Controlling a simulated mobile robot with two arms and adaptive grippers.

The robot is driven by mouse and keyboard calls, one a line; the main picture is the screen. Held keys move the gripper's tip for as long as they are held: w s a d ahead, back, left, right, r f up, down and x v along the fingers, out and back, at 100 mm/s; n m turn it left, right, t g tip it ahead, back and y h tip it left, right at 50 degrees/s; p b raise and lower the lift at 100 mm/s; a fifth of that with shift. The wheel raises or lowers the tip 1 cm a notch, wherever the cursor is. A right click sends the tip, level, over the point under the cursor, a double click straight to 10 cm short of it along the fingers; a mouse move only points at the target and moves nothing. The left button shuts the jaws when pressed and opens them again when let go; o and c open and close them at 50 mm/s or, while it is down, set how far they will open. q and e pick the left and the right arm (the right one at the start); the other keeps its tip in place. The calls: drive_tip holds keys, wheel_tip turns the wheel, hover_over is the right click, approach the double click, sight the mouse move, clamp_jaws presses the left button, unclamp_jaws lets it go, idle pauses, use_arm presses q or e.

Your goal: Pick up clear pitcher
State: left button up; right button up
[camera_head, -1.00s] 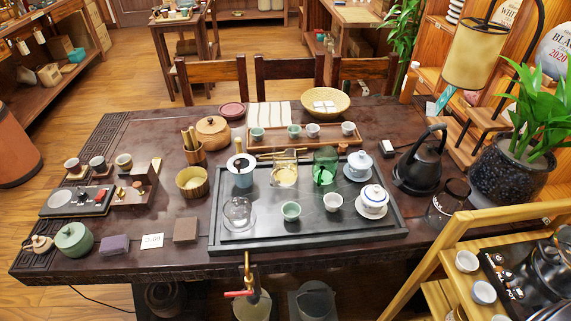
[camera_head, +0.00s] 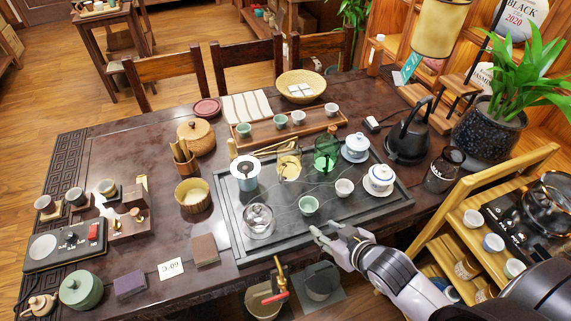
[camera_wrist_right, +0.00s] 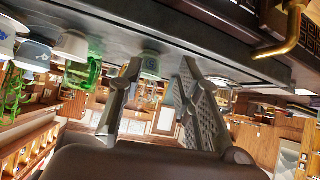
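A clear glass vessel (camera_head: 258,222) sits at the front left of the dark tea tray (camera_head: 284,240). A clear glass pitcher-like vessel with a golden tint (camera_head: 289,167) stands at the back of the tray, beside a green glass vessel (camera_head: 326,153). I cannot tell for sure which is the clear pitcher. My right gripper (camera_head: 324,236) is open and empty at the tray's front edge, apart from both clear vessels. My left gripper is not in view.
A small green cup (camera_head: 308,205), a white cup (camera_head: 344,187) and a lidded white bowl (camera_head: 379,180) stand on the tray near my right gripper. A brass tap (camera_head: 280,279) hangs below its front edge. A wooden cart (camera_head: 437,216) is at the right.

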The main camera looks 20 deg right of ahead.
wheel_tip(320, 180, up, 6)
drive_tip(key=w+t+y, duration=0.2)
drive_tip(key=w+t, duration=0.1)
drive_tip(key=p, duration=0.2)
approach(281, 182)
drive_tip(key=w, duration=0.1)
drive_tip(key=w+f, duration=0.1)
drive_tip(key=w+a, duration=0.1)
drive_tip(key=shift+w+f+n, duration=0.15)
drive_tip(key=shift+w+n, duration=0.05)
drive_tip(key=shift+n, duration=0.2)
drive_tip(key=shift+x, duration=2.75)
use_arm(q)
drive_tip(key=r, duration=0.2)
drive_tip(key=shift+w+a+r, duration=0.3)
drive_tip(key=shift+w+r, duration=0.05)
use_arm(e)
drive_tip(key=shift+s+d+f, duration=0.1)
clamp_jaws()
